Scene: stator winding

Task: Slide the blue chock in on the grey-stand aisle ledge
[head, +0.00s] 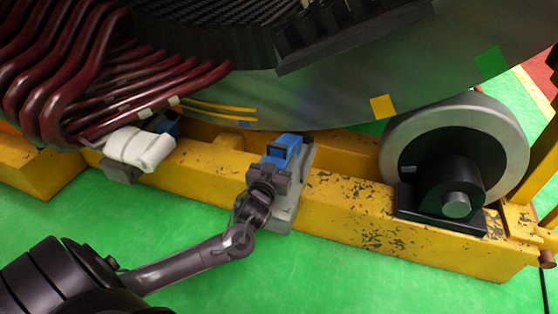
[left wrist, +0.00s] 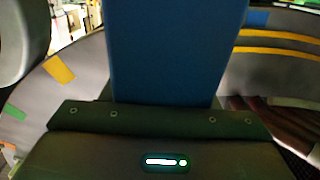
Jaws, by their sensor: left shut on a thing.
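The blue chock (head: 289,144) is at the top of a grey stand (head: 285,212) fixed on the aisle side of the yellow beam. My left gripper (head: 271,168) is shut on the chock from the aisle side. In the left wrist view the chock (left wrist: 178,50) rises as a wide blue slab in front of my gripper body. The arm and gripper cover part of the stand. Whether the chock rests on the ledge or touches the drum cannot be told. My right gripper is not in view.
The big grey stator drum (head: 330,105) curves above the beam (head: 345,205). A roller wheel (head: 405,130) stands at the right. Dark red coil ends (head: 75,70) and a white wrapped bundle (head: 140,148) are at the left. The green floor (head: 340,280) in front is clear.

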